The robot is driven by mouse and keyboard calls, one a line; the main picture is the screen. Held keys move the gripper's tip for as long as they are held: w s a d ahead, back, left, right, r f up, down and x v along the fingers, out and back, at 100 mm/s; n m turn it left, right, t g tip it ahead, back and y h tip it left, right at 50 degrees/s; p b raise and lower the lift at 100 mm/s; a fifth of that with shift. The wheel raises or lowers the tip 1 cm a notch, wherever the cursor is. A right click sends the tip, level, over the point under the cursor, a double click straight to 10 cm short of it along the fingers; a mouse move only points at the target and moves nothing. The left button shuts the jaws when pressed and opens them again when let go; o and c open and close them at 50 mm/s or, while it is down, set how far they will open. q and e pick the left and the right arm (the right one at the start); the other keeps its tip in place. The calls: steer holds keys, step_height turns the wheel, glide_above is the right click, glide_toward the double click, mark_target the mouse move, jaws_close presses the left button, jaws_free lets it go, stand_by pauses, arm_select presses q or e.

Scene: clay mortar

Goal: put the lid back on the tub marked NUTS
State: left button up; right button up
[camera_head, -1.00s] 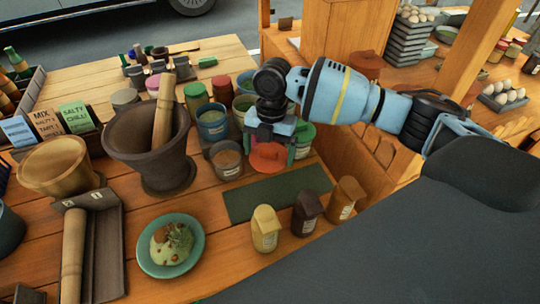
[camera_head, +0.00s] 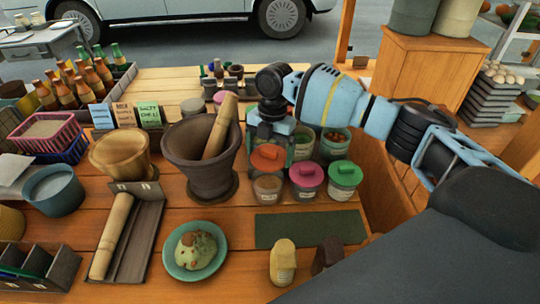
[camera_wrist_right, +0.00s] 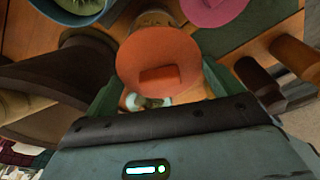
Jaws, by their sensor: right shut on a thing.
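My right gripper (camera_head: 270,148) points down and is shut on an orange lid (camera_head: 268,158). In the right wrist view the lid (camera_wrist_right: 160,50) lies between my two green fingers, its raised grip toward me. A clear tub with brownish contents (camera_head: 267,188) stands below the lid in the head view. The lid covers its far rim; I cannot tell whether they touch. The tub's label is too small to read. My left gripper is not in view.
Tubs with a pink lid (camera_head: 306,174) and a green lid (camera_head: 345,173) stand close on the right. A dark mortar (camera_head: 195,170) with a pestle stands close on the left. A dark green mat (camera_head: 310,229) lies bare in front.

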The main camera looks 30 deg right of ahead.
mark_target(268, 162)
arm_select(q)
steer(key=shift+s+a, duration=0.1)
arm_select(e)
steer(key=shift+w+a+r, duration=0.1)
steer(key=shift+w+a, duration=0.05)
steer(key=shift+f+b, duration=0.35)
steer(key=shift+f, duration=0.75)
step_height(268, 162, down, 2)
steer(key=shift+f+b, duration=0.1)
steer(key=shift+b, duration=0.3)
steer(key=shift+f, duration=1.05)
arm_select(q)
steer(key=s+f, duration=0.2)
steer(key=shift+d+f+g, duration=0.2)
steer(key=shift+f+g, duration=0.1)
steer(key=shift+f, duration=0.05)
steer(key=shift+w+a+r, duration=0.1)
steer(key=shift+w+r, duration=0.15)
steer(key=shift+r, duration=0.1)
arm_select(e)
steer(key=shift+f, duration=0.1)
stand_by(0.5)
